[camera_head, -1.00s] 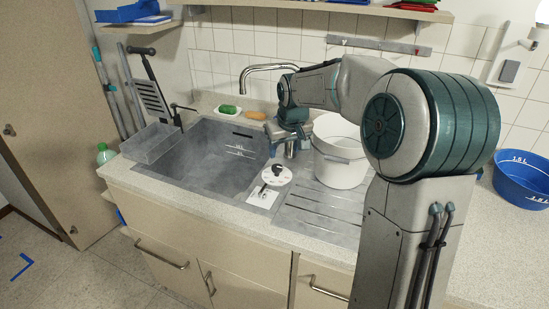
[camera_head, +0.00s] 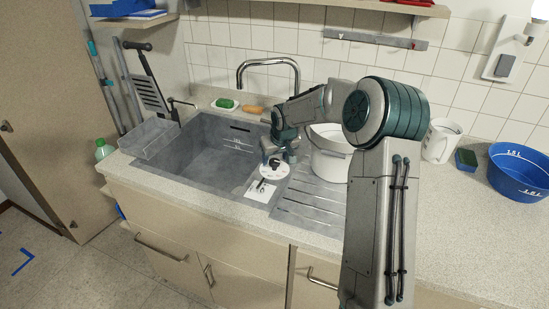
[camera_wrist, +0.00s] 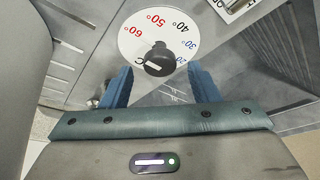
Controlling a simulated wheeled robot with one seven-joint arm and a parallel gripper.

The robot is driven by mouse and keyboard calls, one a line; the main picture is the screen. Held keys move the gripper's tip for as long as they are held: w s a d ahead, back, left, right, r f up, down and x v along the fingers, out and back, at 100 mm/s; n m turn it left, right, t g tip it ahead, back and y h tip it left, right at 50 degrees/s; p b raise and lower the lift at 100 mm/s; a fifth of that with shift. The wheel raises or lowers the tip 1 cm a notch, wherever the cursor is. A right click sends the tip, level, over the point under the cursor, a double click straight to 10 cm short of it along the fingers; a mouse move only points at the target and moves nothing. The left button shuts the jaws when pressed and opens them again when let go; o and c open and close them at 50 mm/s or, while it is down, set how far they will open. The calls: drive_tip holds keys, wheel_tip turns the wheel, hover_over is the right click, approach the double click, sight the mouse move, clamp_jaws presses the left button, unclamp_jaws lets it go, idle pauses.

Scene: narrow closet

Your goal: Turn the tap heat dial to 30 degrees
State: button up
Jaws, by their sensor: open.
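The tap heat dial (camera_head: 274,172) is a white disc on the counter between the sink and the grooved drainboard. In the wrist view the disc (camera_wrist: 142,36) carries marks from 20° to 60°, blue at the low end and red at the high end. Its black knob (camera_wrist: 157,57) has a white stripe; I cannot tell which mark it points at. My gripper (camera_wrist: 159,70) is open, with one blue finger on each side of the knob. Contact with the knob cannot be made out. In the head view my gripper (camera_head: 276,158) is over the dial and partly covers it.
The sink (camera_head: 215,150) lies left of the dial. A white bucket (camera_head: 330,160) stands close to the right of my gripper. The curved tap (camera_head: 268,62) rises behind. A blue basin (camera_head: 520,172), a white jug (camera_head: 441,140) and a sponge (camera_head: 466,159) are farther right.

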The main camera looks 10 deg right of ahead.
drive_tip(key=shift+x, duration=0.8)
drive_tip(key=c, duration=1)
drive_tip(key=shift+o, duration=0.2)
drive_tip(key=shift+b, duration=0.4)
